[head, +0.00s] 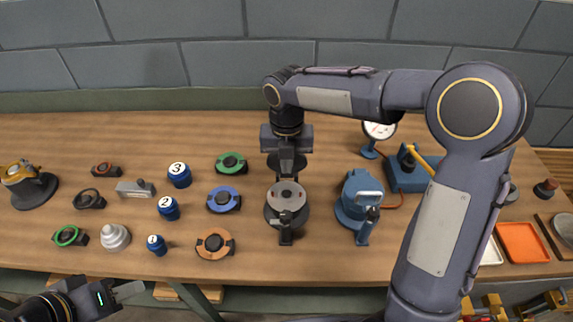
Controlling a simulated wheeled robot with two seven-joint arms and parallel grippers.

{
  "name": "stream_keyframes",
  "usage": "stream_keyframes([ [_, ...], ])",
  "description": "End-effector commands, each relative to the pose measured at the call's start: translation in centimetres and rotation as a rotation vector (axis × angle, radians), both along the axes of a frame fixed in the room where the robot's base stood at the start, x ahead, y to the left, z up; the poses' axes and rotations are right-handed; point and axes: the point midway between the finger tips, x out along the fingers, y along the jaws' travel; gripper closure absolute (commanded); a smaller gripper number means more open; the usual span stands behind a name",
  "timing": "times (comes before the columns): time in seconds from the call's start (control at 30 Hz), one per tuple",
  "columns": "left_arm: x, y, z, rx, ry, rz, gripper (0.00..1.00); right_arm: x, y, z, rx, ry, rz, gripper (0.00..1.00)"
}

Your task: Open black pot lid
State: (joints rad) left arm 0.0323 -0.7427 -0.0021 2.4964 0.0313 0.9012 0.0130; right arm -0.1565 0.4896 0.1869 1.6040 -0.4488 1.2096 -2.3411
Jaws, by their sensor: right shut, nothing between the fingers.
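A round black pot (272,217) stands at the middle of the table in the head view. A grey disc-shaped lid (288,194) with a dark centre lies on it, and a dark handle or latch (286,233) sticks out at its front. My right gripper (287,173) points down just behind and above the pot, shut and empty. I cannot tell whether it touches the lid. My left gripper (128,291) is low at the front left, off the table edge and away from the pot. Its finger gap is unclear.
A blue pot (352,205) with a handle stands right of the black one. A gauge (379,131) and blue box (408,178) stand behind right.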

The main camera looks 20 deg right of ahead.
Motion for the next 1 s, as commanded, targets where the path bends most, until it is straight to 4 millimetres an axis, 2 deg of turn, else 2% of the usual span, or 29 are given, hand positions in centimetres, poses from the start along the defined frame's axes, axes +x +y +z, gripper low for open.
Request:
stream_keyframes([
  [0.1, 0.0, 0.0, 0.6, 0.0, 0.0, 0.0, 0.64, 0.7, -0.2, 0.1, 0.0, 0.002, -0.002, 1.0],
  [0.27, 0.0, 0.0, 0.7, 0.0, 0.0, 0.0, 0.64, 0.5, -0.2, 0.3, 0.0, 0.0, 0.0, 1.0],
  [0.8, 0.0, 0.0, 4.5, 0.0, 0.0, 0.0, 0.64, -1.7, 0.5, 5.2, 0.0, -0.001, 0.001, 1.0],
  [1.0, 0.0, 0.0, 5.2, 0.0, 0.0, 0.0, 0.64, -2.3, 0.7, 6.1, 0.0, 0.0, 0.0, 1.0],
])
